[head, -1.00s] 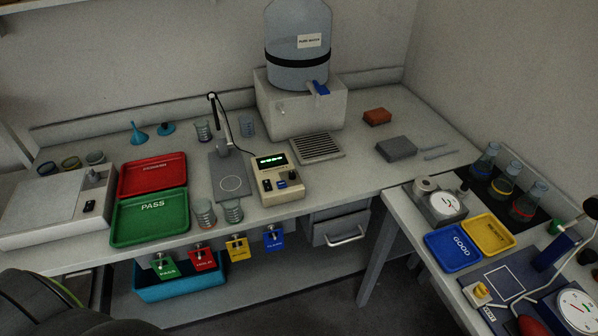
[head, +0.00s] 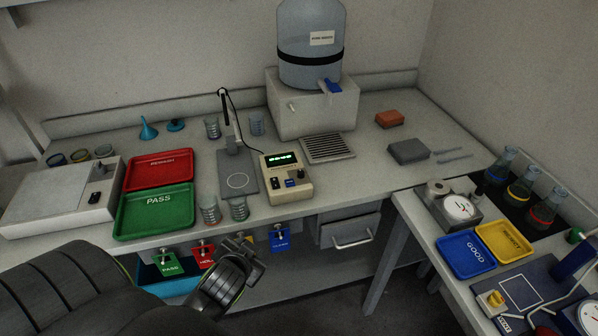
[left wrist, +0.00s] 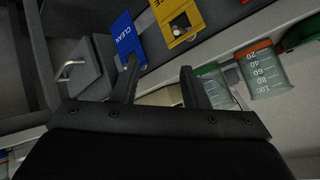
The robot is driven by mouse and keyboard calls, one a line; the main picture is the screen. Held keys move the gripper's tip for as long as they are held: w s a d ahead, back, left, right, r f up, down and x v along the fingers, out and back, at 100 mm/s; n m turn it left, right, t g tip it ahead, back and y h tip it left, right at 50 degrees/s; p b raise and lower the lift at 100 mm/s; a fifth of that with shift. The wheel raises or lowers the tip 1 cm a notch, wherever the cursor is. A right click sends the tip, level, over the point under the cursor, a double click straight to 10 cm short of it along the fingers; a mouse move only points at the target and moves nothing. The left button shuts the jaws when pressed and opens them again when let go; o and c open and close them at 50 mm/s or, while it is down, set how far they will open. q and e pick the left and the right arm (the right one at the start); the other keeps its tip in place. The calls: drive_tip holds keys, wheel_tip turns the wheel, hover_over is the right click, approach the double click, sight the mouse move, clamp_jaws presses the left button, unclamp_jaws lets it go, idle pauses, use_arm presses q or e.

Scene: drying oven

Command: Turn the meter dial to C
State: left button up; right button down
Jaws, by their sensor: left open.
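The meter (head: 287,178) is a beige box with a green lit display. It stands on the back bench near its front edge. A dark round dial (head: 301,173) sits on its right side; its setting letters are too small to read. My left gripper (head: 250,254) is in front of the bench, below and left of the meter, beside the hanging tags. In the left wrist view my left gripper (left wrist: 159,68) is open with nothing between its fingers. A beige patch behind the fingers may be the meter, but I cannot tell. My right gripper is not in view.
Two beakers (head: 238,208) stand left of the meter at the bench edge. Blue (head: 280,238), yellow, red and green tags hang below it. Green (head: 153,213) and red trays lie further left. The bench right of the meter is clear up to a grey block (head: 408,151).

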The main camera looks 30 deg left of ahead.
use_arm(q)
drive_tip(key=w+d+r+m+t+h, duration=0.1)
drive_tip(key=w+r+m+t, duration=0.4)
drive_tip(key=r, duration=0.5)
drive_tip(key=w+d+r+m+t+h, duration=0.1)
drive_tip(key=w+d+r+m+t, duration=0.1)
drive_tip(key=w+r+t, duration=0.7)
drive_tip(key=d+r+m+g+h, duration=0.45)
drive_tip(key=d+m+h, duration=0.35)
drive_tip(key=m, duration=0.5)
drive_tip(key=d+r+m+g+h, duration=0.4)
drive_tip(key=d+m+g+h, duration=0.2)
drive_tip(key=m+h, duration=0.5)
drive_tip(key=m+g+y+b, duration=0.3)
drive_tip(key=g+y+b, duration=0.6)
drive_tip(key=y, duration=0.8)
hover_over(300, 173)
drive_tip(key=s+b, duration=0.1)
drive_tip(key=s, duration=0.3)
wheel_tip(300, 173, down, 13)
drive_tip(key=shift+t, duration=0.35)
drive_tip(key=x, duration=0.5)
drive_tip(key=p+x, duration=0.1)
drive_tip(key=x, duration=0.2)
drive_tip(key=shift+w+d+f, duration=0.1)
drive_tip(key=shift+w+d, duration=0.15)
